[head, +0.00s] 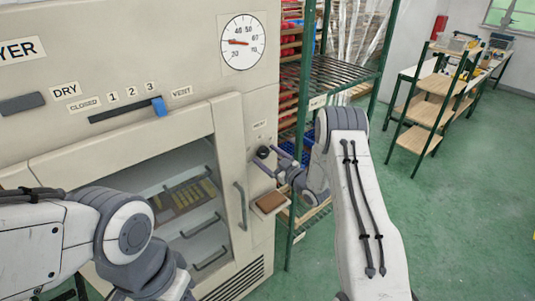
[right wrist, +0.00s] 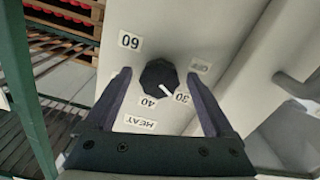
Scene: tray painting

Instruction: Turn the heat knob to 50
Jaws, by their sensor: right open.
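The dark heat knob (head: 263,152) is on the right part of the dryer front, below a small HEAT label. In the right wrist view the knob (right wrist: 158,74) shows a white pointer mark aimed down and right, near the 30 label (right wrist: 182,98). The 40 label (right wrist: 148,101), the 60 label (right wrist: 130,41) and a faint OFF label (right wrist: 200,66) also show around it. No 50 label is visible. My right gripper (head: 271,164) is open, with one finger on each side of the knob. I see gaps between fingers and knob. My left gripper is out of view.
The dryer (head: 100,150) has a glass door with a handle (head: 241,205), a blue-tipped slider (head: 159,106) and a dial gauge (head: 243,42). A small brown-topped ledge (head: 270,203) is below my right gripper. A green rack (head: 340,75) stands close right.

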